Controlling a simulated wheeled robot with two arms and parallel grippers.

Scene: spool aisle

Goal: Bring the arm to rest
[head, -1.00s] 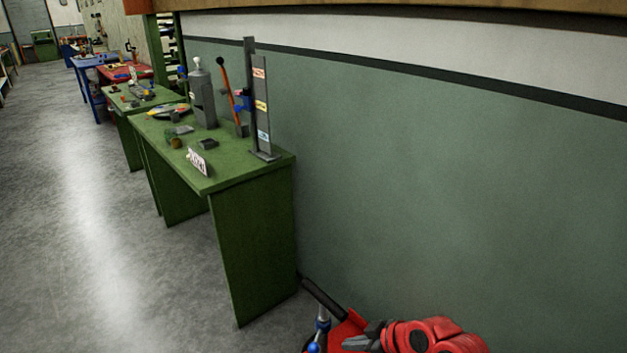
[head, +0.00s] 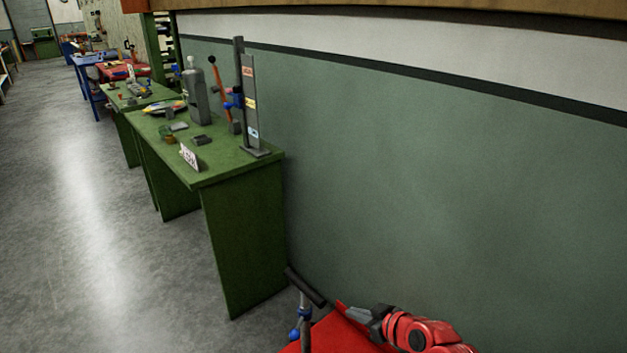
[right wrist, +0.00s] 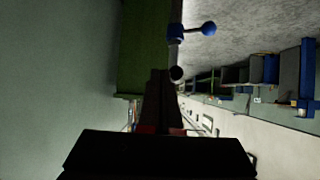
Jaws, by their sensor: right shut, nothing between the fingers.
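My right gripper (head: 359,314) is at the bottom of the head view, at the end of my red arm. Its grey fingers are together and hold nothing. It is beside the plain green wall, in front of and to the right of the near green table. In the right wrist view the dark fingers (right wrist: 164,88) also lie together, with nothing seen between them. My left gripper is in neither view now.
The near green table (head: 235,172) stands against the wall, carrying a post with labels (head: 249,95), a grey bottle-shaped thing (head: 197,95) and a small sign (head: 188,156). More tables stand behind it. Open grey floor (head: 80,230) lies to the left.

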